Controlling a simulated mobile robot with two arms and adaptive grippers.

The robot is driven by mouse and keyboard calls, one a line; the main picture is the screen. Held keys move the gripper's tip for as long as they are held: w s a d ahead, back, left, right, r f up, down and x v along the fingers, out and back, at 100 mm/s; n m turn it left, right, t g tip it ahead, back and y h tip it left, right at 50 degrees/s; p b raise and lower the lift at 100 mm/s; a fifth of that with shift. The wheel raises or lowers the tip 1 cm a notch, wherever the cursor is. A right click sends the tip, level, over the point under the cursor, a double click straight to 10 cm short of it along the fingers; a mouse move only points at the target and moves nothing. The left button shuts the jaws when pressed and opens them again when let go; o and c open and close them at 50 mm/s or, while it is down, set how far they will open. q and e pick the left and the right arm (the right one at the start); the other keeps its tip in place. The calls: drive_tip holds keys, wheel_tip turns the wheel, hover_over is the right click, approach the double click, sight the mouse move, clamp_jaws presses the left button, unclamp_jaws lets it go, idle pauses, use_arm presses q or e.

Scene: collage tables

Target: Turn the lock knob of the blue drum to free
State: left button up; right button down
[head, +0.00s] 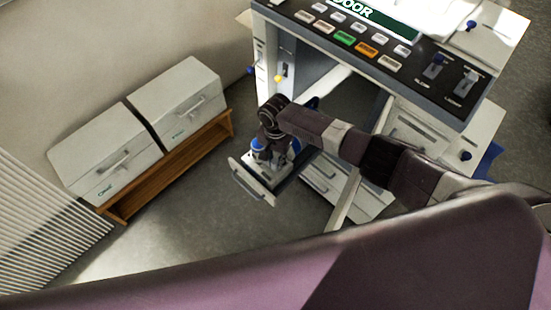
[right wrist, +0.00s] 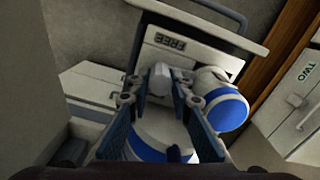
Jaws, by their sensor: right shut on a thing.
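My right gripper (head: 274,160) reaches down over a pulled-out white drawer in the head view. In the right wrist view its two fingers (right wrist: 158,88) are shut on a small pale grey knob (right wrist: 160,72), one finger on each side. The knob stands just below the word FREE on the white panel (right wrist: 195,57). A white and blue drum (right wrist: 150,153) lies below the fingers, partly hidden by them. A white cylinder with a blue end (right wrist: 223,110) is at the right. Which way the knob points is hard to tell. My left gripper is out of view.
The drawer's handle bar (head: 247,187) faces the open floor. Two white drawer boxes (head: 180,103) stand on a wooden bench (head: 170,167) at the left. A control panel with buttons (head: 345,38) is above, near my right arm. The grey floor between is clear.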

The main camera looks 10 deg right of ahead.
drive_tip(key=n+p, duration=0.1)
drive_tip(key=n, duration=0.1)
drive_tip(key=shift+a+n, duration=0.15)
drive_tip(key=shift+n, duration=0.15)
drive_tip(key=n, duration=0.4)
drive_tip(key=shift+n+p, duration=0.3)
drive_tip(key=shift+p, duration=0.1)
drive_tip(key=n, duration=0.9)
drive_tip(key=shift+n, duration=0.4)
drive_tip(key=c, duration=1.7)
unclamp_jaws()
drive_tip(key=shift+c, duration=0.2)
